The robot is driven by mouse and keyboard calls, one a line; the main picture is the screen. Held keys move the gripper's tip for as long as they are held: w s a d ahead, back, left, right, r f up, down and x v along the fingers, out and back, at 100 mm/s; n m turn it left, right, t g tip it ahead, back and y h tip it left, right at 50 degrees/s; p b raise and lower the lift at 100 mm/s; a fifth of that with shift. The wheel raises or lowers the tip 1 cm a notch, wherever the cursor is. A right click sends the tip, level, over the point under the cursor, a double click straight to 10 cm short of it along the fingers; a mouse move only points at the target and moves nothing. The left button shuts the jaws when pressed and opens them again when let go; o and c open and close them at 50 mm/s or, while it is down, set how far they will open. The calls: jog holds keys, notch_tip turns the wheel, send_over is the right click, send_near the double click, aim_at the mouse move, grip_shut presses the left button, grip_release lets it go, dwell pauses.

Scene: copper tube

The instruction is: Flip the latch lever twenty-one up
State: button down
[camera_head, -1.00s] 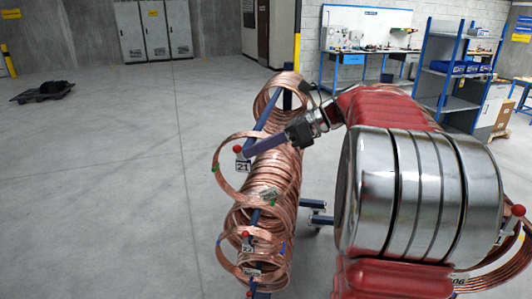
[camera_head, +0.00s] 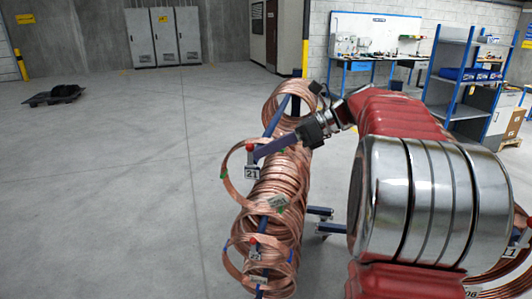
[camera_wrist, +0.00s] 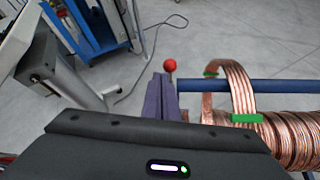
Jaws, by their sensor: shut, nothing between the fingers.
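Latch lever twenty-one has a red ball knob (camera_head: 249,147) and sits at the end of a rack bar, just above a white tag marked 21 (camera_head: 252,172). My gripper (camera_head: 257,152) is shut and empty, its fingertips right beside the knob in the head view. In the wrist view the shut fingers (camera_wrist: 162,95) point at the red knob (camera_wrist: 170,65), which shows just past their tips. I cannot tell whether they touch. The lever's stem is mostly hidden behind the fingers.
Copper tube coils (camera_head: 280,180) hang on the rack below and behind the lever. A lower red-knobbed lever (camera_head: 253,241) is nearer. A blue shelf (camera_head: 462,75) and a workbench (camera_head: 375,50) stand at the back right. The floor at left is open.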

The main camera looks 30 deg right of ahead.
jog(key=shift+r, duration=0.45)
jog(key=s+d+r, duration=0.1)
jog(key=s+d, duration=0.5)
jog(key=d, duration=0.3)
jog(key=shift+s+d, duration=0.3)
jog(key=shift+s, duration=0.05)
jog(key=shift+r, duration=0.1)
dwell(0.6)
